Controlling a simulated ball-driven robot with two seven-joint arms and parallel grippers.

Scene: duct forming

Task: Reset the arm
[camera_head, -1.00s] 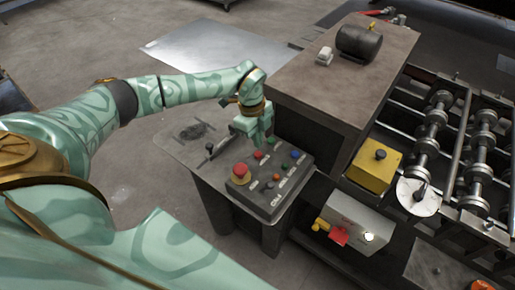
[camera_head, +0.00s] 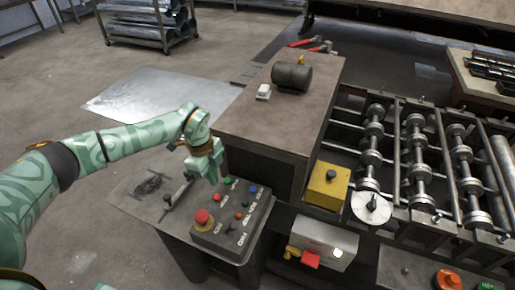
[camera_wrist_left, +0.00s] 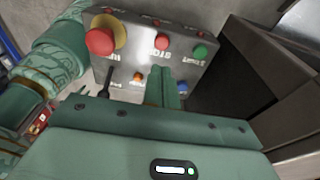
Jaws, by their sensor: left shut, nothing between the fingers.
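My left arm reaches in from the left in the head view, and my left gripper (camera_head: 207,172) hangs at the upper left edge of a grey control panel (camera_head: 208,240). Its fingers are shut with nothing between them. The panel carries a red mushroom button (camera_head: 202,217) and several small coloured buttons. In the left wrist view the shut fingers (camera_wrist_left: 162,85) point over the panel, in front of its lower row of buttons. The red mushroom button also shows there (camera_wrist_left: 101,40). I cannot tell whether the fingertips touch the panel. My right gripper is out of view.
A brown-topped cabinet (camera_head: 245,130) with a dark cylinder (camera_head: 292,77) stands right behind the panel. A yellow box (camera_head: 327,188) and a roller machine (camera_head: 420,165) are to the right. A lever (camera_head: 172,203) stands left of the panel. Open floor lies at the left.

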